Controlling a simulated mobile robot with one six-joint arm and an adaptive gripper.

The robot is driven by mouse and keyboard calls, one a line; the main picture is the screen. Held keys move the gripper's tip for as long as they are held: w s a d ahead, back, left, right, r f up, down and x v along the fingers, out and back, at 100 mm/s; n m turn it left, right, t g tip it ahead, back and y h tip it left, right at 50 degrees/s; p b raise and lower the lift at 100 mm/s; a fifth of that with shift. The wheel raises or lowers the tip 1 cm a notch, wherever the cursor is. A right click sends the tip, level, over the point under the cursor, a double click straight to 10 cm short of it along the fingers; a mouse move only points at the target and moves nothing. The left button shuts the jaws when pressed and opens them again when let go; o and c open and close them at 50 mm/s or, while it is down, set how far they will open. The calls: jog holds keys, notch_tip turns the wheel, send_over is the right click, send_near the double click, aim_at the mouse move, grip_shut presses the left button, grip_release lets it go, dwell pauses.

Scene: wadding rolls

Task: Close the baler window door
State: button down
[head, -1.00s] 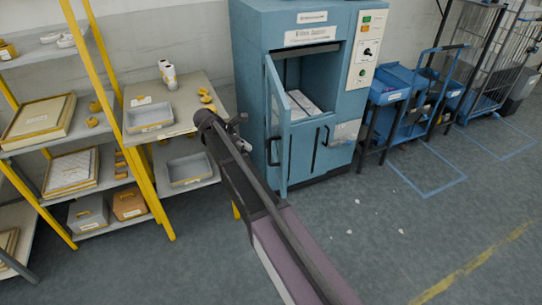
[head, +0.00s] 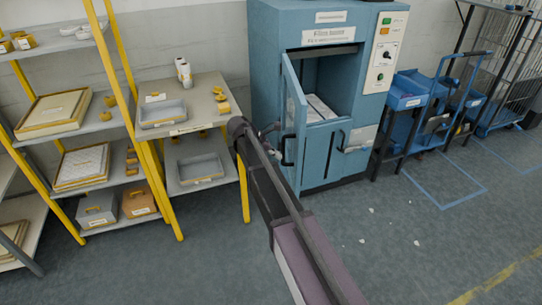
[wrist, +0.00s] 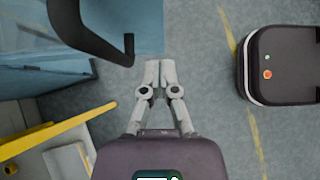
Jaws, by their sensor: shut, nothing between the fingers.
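The blue baler (head: 269,70) stands against the wall, and its chamber is open at the front. Its window door (head: 292,88), a narrow blue framed panel on the left side of the opening, stands swung outward. A black handle (head: 288,150) is on the door's outer part; a large black handle also shows close by in the wrist view (wrist: 88,36). My gripper (head: 276,127) is at the door's left side, near its handle. In the wrist view its fingers (wrist: 160,66) are together and empty, just right of the handle. Whether it touches the door cannot be told.
A grey table (head: 208,88) with yellow legs and trays stands left of the baler, close to my arm. A yellow shelf rack (head: 130,70) is further left. Blue carts (head: 410,100) stand right of the baler. The floor in front is mostly clear, with small white scraps.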

aim_at(297, 160)
jog(key=shift+d+f, duration=0.2)
jog(key=shift+d, duration=0.65)
jog(key=shift+d+f, duration=0.15)
jog(key=shift+d, duration=0.65)
jog(key=shift+d+f, duration=0.2)
jog(key=shift+d, duration=0.65)
jog(key=shift+d, duration=0.1)
